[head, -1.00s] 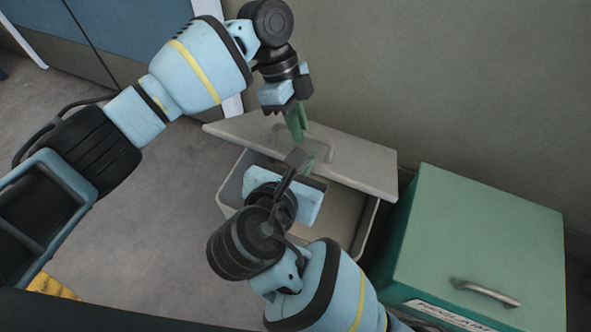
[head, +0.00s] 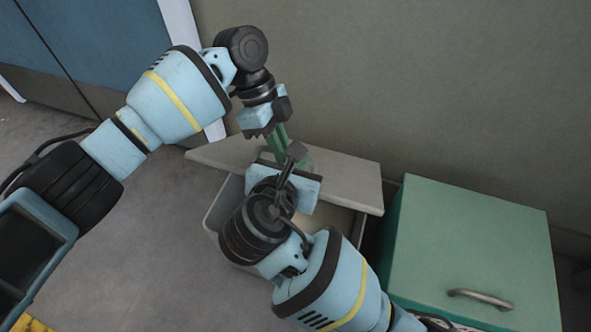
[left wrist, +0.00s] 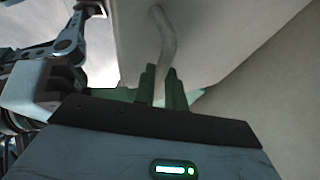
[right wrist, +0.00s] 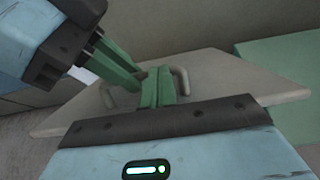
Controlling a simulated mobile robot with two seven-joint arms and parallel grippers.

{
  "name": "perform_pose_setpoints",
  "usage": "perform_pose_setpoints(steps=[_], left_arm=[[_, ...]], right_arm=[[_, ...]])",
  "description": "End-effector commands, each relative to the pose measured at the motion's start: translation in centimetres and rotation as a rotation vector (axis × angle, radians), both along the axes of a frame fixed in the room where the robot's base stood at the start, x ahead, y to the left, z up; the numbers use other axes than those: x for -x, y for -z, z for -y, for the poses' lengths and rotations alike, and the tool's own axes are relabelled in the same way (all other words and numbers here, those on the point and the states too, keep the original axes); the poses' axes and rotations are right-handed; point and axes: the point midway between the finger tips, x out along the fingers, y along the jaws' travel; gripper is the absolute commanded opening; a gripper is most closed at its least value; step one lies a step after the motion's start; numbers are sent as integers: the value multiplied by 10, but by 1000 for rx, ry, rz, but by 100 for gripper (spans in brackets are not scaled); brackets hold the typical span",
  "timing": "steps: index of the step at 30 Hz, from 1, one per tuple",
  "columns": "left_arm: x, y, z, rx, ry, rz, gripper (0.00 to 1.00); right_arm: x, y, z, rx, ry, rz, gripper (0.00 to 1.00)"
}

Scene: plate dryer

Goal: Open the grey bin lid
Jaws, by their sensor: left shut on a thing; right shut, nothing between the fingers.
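The grey bin lid (head: 345,182) is a flat light grey panel, raised at the back of the bin near the wall. The grey bin (head: 221,205) is partly uncovered in front of it. My left gripper (head: 281,150) is shut on the lid handle, which shows as a curved bar in the left wrist view (left wrist: 165,42). My right gripper (right wrist: 158,80) is shut and empty, close beside the left fingers in front of the handle. In the head view the right hand hides most of the handle and part of the bin opening.
A green box (head: 470,240) with a metal handle (head: 482,298) stands right of the bin. The wall (head: 400,80) is close behind the lid. Blue cabinet doors (head: 85,60) are at the back left. The floor (head: 150,230) left of the bin is clear.

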Motion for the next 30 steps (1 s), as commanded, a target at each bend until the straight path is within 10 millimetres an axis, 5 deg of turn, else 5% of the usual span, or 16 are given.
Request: perform_pose_setpoints(steps=[7,8,12,23,30], left_arm=[[-4,10,-5,-12,-17,10,0],[-4,10,-4,-12,-18,11,16],[-4,8,-4,-10,-16,10,34],[-5,0,-3,-4,-12,14,34],[-15,-33,-13,-4,-13,16,34]], right_arm=[[-1,1,0,1,-1,-2,0],[-1,1,0,1,-1,-2,0],[-1,1,1,2,0,-3,0],[-1,4,2,6,2,-10,0],[-1,5,3,7,4,-12,0]])
